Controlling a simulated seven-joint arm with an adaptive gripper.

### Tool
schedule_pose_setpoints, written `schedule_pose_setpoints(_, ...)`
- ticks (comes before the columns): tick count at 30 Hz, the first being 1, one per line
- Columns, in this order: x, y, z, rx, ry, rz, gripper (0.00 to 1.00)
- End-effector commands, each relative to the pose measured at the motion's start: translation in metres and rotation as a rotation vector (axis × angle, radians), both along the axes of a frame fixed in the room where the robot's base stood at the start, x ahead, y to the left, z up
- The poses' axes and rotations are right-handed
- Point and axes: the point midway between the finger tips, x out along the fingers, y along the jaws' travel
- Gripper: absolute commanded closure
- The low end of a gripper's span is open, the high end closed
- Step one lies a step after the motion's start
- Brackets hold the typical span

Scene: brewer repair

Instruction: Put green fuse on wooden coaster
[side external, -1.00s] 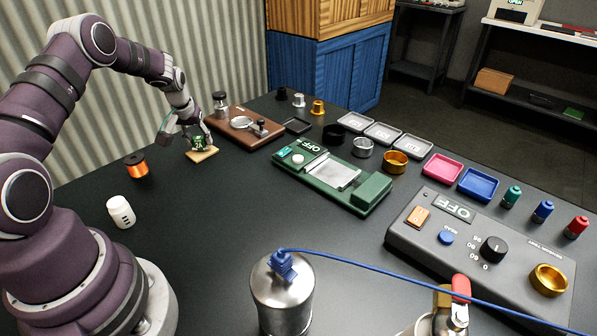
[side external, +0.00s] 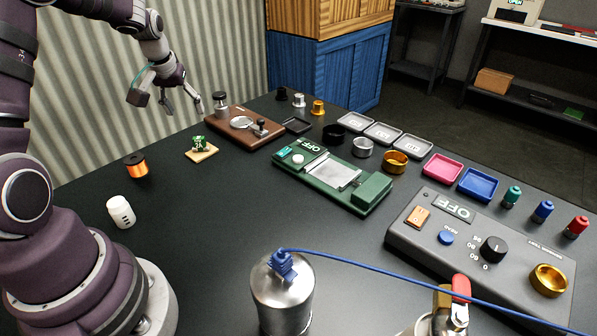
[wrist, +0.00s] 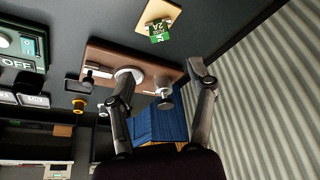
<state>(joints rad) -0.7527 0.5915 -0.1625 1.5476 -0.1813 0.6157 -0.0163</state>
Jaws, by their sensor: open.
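The green fuse (side external: 199,143) rests on top of the wooden coaster (side external: 207,155), a small light-wood square at the left back of the table. In the wrist view the fuse (wrist: 159,31) shows a "2A" marking and sits on the coaster (wrist: 150,14), near the top edge. My gripper (side external: 170,108) is open and empty, raised above and behind the coaster, clear of the fuse. In the wrist view its two fingers (wrist: 160,80) are spread wide.
A brown wooden board (side external: 230,121) with metal fittings stands right of the coaster. An orange spool (side external: 136,166) and a white bottle (side external: 121,212) are to the left. A green device (side external: 332,178) marked OFF lies mid-table. The table in front of the coaster is clear.

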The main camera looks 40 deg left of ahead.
Motion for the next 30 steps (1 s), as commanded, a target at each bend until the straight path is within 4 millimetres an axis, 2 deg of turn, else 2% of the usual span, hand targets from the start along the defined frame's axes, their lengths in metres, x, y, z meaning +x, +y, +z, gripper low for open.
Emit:
schedule_pose_setpoints(4,-0.003,-0.007,0.015,0.003,-0.001,-0.011,0.45)
schedule_pose_setpoints(7,-0.001,-0.033,0.035,0.02,-0.004,-0.087,0.45)
schedule_pose_setpoints(10,-0.008,-0.084,0.065,0.046,-0.014,-0.234,0.45)
schedule_pose_setpoints(12,-0.022,-0.123,0.083,0.06,-0.027,-0.349,0.45)
schedule_pose_setpoints(15,-0.053,-0.172,0.097,0.067,-0.05,-0.509,0.45)
schedule_pose_setpoints(18,-0.085,-0.206,0.097,0.06,-0.075,-0.647,0.45)
schedule_pose_setpoints(21,-0.106,-0.224,0.092,0.048,-0.092,-0.74,0.45)
schedule_pose_setpoints(23,-0.114,-0.23,0.089,0.043,-0.097,-0.77,0.45)
schedule_pose_setpoints(30,-0.118,-0.232,0.087,0.039,-0.098,-0.788,0.45)
